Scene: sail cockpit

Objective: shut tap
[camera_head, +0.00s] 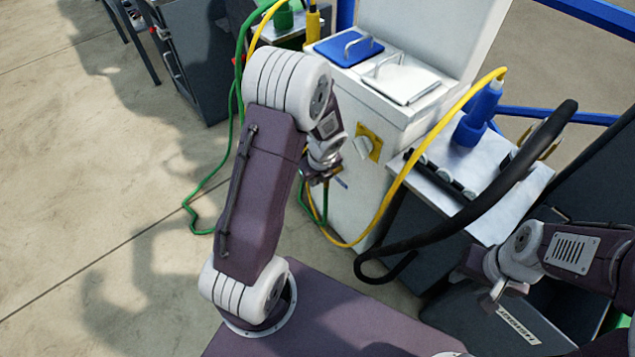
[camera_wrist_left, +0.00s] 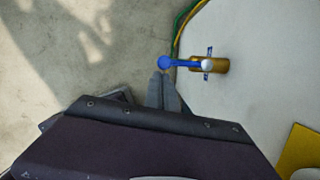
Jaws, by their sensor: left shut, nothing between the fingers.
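The tap shows in the left wrist view as a brass body (camera_wrist_left: 221,65) on the side of a white cabinet, with a blue lever (camera_wrist_left: 185,64) pointing left across it. In the head view only a small blue bit (camera_head: 342,183) shows beside my gripper; the rest is hidden or too small to tell. My left gripper (camera_wrist_left: 162,80) is shut and empty, its fingertips just below the lever's round blue end in the wrist view. I cannot tell whether they touch. In the head view my left gripper (camera_head: 322,180) is beside the cabinet. My right gripper (camera_head: 488,300) is at the lower right, its fingers unclear.
The white cabinet (camera_head: 335,215) has a yellow plate with a knob (camera_head: 368,142) on its front. A yellow hose (camera_head: 408,165) and a green hose (camera_head: 205,180) hang near my left arm. A thick black hose (camera_head: 500,185) crosses a metal-topped table (camera_head: 510,200).

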